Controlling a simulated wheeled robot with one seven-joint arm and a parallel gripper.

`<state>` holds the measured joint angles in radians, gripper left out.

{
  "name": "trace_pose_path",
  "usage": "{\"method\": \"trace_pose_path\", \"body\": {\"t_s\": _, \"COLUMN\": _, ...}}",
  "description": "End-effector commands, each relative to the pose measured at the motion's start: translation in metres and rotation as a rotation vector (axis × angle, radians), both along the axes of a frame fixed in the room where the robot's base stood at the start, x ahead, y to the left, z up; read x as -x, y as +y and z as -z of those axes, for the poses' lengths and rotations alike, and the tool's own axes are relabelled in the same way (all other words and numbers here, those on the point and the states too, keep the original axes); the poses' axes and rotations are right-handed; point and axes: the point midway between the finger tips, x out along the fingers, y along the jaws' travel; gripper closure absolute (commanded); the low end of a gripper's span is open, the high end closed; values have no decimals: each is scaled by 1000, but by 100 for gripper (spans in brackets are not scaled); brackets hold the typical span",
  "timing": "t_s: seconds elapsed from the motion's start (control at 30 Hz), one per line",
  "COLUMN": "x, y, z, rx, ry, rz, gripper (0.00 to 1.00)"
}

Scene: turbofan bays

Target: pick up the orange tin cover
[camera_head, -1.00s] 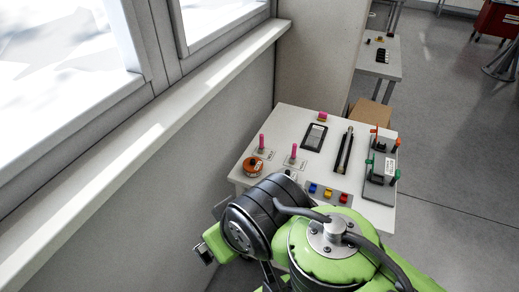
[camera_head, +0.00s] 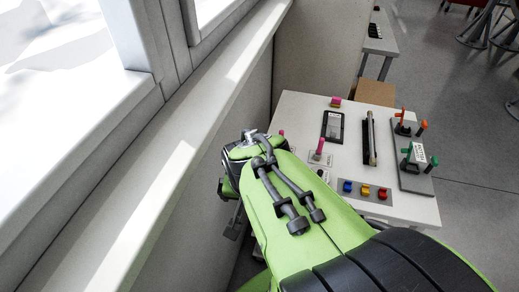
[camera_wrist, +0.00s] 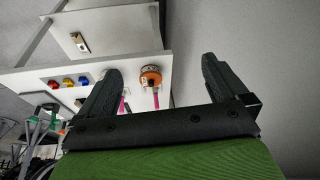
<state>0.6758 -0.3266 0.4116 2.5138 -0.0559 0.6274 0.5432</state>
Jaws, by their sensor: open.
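The orange tin cover (camera_wrist: 151,76) shows in the wrist view as a round orange piece with a dark and pale centre, near the table's edge. My gripper (camera_wrist: 162,68) is open, its two dark fingers spread wide, with nothing held. The tin cover appears between the fingertips in the picture, closer to the left finger, and lies beyond them on the table; I see no contact. In the head view my green arm hides the tin cover.
The white table (camera_head: 300,105) carries pink pegs (camera_head: 320,147), a tray of coloured blocks (camera_head: 366,190), a black frame (camera_head: 332,126), a long dark holder (camera_head: 370,138) and a grey fixture (camera_head: 418,180). The wall and window ledge (camera_head: 190,130) stand close on the left.

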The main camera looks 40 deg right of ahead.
Motion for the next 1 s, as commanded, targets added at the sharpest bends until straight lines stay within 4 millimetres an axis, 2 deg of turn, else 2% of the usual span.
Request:
{"method": "trace_pose_path", "body": {"t_s": 0.03, "x": -2, "y": -6, "z": 18, "rx": -26, "ry": 10, "rz": 62, "gripper": 0}}
{"method": "trace_pose_path", "body": {"t_s": 0.17, "x": -8, "y": -20, "z": 55, "rx": -110, "ry": 21, "rz": 248, "gripper": 0}}
{"method": "trace_pose_path", "body": {"t_s": 0.27, "x": -12, "y": -33, "z": 93, "rx": -216, "ry": 18, "rz": 443, "gripper": 0}}
{"method": "trace_pose_path", "body": {"t_s": 0.4, "x": -20, "y": -54, "z": 150, "rx": -454, "ry": -34, "rz": 815, "gripper": 0}}
{"method": "trace_pose_path", "body": {"t_s": 0.53, "x": -31, "y": -76, "z": 182, "rx": -739, "ry": -147, "rz": 1180, "gripper": 0}}
{"method": "trace_pose_path", "body": {"t_s": 0.67, "x": -41, "y": -111, "z": 187, "rx": -1077, "ry": -325, "rz": 1523, "gripper": 0}}
{"method": "trace_pose_path", "body": {"t_s": 0.8, "x": -35, "y": -160, "z": 164, "rx": -1443, "ry": -559, "rz": 1781, "gripper": 0}}
{"method": "trace_pose_path", "body": {"t_s": 0.9, "x": -24, "y": -183, "z": 146, "rx": -1617, "ry": -678, "rz": 1863, "gripper": 0}}
{"method": "trace_pose_path", "body": {"t_s": 1.0, "x": -20, "y": -193, "z": 136, "rx": -1691, "ry": -726, "rz": 1887, "gripper": 0}}
